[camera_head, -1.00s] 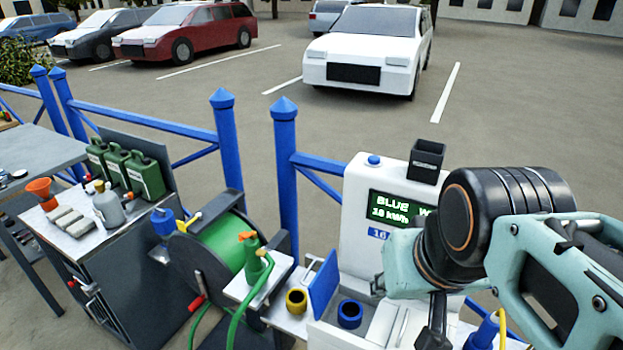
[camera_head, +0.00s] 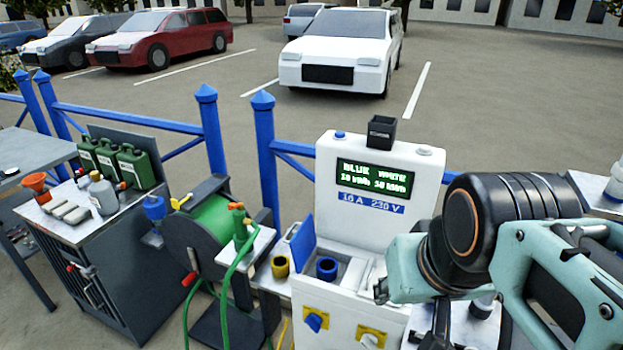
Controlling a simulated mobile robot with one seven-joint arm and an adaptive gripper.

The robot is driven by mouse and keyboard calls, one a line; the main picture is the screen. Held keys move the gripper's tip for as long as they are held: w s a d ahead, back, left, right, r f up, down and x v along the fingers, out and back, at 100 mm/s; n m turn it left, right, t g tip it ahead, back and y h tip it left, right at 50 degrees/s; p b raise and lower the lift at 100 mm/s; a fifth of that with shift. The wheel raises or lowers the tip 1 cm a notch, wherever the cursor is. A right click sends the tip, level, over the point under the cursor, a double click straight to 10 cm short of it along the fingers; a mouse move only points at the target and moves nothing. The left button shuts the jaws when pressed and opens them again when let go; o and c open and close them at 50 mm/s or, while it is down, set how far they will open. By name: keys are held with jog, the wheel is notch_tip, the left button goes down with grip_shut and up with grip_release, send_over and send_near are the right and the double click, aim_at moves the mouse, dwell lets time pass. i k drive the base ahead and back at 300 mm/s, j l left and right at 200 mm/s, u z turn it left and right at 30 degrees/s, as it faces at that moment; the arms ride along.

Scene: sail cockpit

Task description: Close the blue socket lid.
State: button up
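The blue lid (camera_head: 302,243) stands open, tilted upright, at the left of the white power pedestal's shelf. The round blue socket (camera_head: 326,268) beside it is uncovered. My arm reaches in from the right. A dark part at its lower end (camera_head: 436,332), which seems to be my gripper, shows near the bottom edge, right of the pedestal front and apart from the lid. Its fingers are not clear, so I cannot tell whether it is open or shut.
The pedestal (camera_head: 333,190) has a lit display (camera_head: 377,180) and a black box (camera_head: 381,132) on top. A yellow ring (camera_head: 280,266) sits left of the lid. A green hose reel (camera_head: 207,240) stands further left. Two knobs on yellow plates are below the socket. Blue railings run behind.

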aim_at(302, 244)
jog(key=z, duration=1.15)
jog(key=i+j, duration=0.1)
jog(key=j, duration=1.05)
jog(key=i+j+z, duration=0.15)
jog(key=j, duration=1.25)
jog(key=k+j, duration=0.15)
jog(key=k, duration=0.15)
jog(key=i+l+z, duration=0.1)
jog(key=l+z, duration=0.3)
jog(key=i+j+u, duration=0.15)
jog(key=u, duration=0.2)
jog(key=j, duration=0.1)
